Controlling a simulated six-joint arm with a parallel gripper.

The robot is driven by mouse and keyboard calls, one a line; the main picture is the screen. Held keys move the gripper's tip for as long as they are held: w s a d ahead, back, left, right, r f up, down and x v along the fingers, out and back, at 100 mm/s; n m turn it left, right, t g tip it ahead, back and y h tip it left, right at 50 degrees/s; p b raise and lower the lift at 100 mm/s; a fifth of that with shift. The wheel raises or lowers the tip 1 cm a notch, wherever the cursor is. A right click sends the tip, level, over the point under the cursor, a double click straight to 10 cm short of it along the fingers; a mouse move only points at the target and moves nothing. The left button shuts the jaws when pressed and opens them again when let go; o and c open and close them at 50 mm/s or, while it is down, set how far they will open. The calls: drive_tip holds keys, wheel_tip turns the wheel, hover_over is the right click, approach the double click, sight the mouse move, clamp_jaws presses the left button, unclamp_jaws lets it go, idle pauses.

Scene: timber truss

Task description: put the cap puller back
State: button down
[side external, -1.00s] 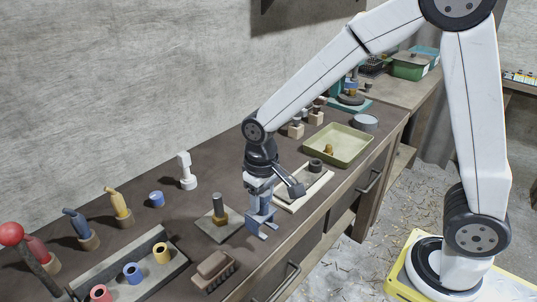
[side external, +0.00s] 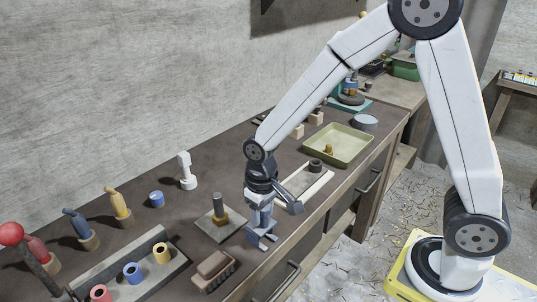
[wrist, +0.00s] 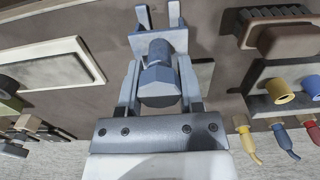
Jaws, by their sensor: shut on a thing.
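The cap puller (side external: 264,239) is a blue-grey tool with a two-pronged fork and a thick round grip with a faceted end. My gripper (side external: 260,211) is shut on it, and the prongs hang down near the front edge of the bench. In the wrist view the gripper's fingers (wrist: 160,72) stand on both sides of the cap puller's grip (wrist: 160,88), with the fork beyond them. I cannot tell whether the prongs touch anything.
A brush (side external: 213,272) lies at the front left. A grey tray with coloured rings (side external: 180,262) is further left. A pale-framed shallow tray (side external: 318,183) lies to the right, with a green tray (side external: 340,145) behind it. A white upright fitting (side external: 186,172) stands near the wall.

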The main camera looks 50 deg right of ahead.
drive_tip(key=shift+c, duration=1.2)
unclamp_jaws()
drive_tip(key=shift+r, duration=0.1)
wheel_tip(320, 180, up, 12)
drive_tip(key=shift+s+d, duration=0.1)
drive_tip(key=s+d+f+t, duration=0.2)
drive_tip(key=s+d+f, duration=0.5)
drive_tip(key=s+f, duration=0.1)
drive_tip(key=shift+d+f+t, duration=0.3)
drive_tip(key=shift+f, duration=0.15)
